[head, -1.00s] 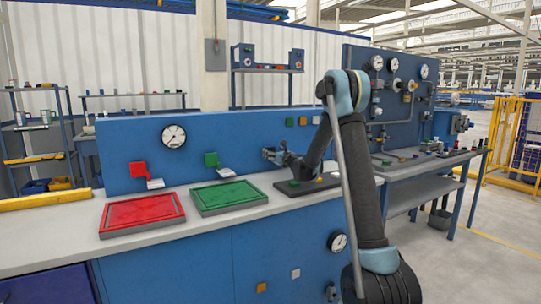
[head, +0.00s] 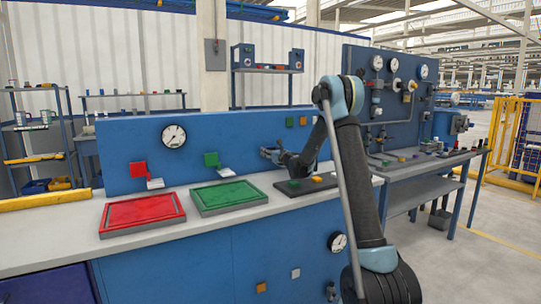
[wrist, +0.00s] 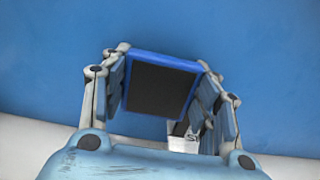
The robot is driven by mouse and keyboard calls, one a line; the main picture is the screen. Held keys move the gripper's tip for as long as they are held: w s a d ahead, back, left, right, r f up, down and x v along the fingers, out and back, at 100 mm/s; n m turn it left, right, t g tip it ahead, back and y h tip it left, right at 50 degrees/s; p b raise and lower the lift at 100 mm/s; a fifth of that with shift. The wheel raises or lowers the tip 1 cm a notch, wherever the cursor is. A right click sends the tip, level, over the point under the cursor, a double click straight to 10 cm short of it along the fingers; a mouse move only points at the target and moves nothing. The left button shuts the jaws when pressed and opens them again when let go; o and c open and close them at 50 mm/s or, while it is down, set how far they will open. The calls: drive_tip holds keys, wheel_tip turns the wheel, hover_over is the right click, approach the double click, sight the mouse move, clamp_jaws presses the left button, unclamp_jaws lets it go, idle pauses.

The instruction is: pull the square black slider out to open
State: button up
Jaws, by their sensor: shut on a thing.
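The square black slider (wrist: 158,90) has a blue rim and fills the middle of the wrist view in front of the blue panel. My gripper (wrist: 160,85) has one finger on its left side and one on its right, shut on it. In the head view my gripper (head: 270,153) is small, at the face of the blue back panel (head: 130,180). The slider cannot be made out there. How far it stands out from the panel is hard to tell.
A small white piece (wrist: 183,142) sits just below the slider. A red tray (head: 143,211) and a green tray (head: 229,195) lie on the bench left of my gripper. A dark base with coloured buttons (head: 306,184) lies below my arm.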

drive_tip(key=v, duration=0.8)
drive_tip(key=shift+d, duration=0.25)
drive_tip(key=shift+s, duration=0.1)
drive_tip(key=o, duration=1.5)
drive_tip(key=shift+d, duration=0.1)
drive_tip(key=shift+s, duration=0.1)
drive_tip(key=v, duration=1.1)
drive_tip(key=shift+s+d, duration=0.25)
drive_tip(key=shift+s, duration=0.05)
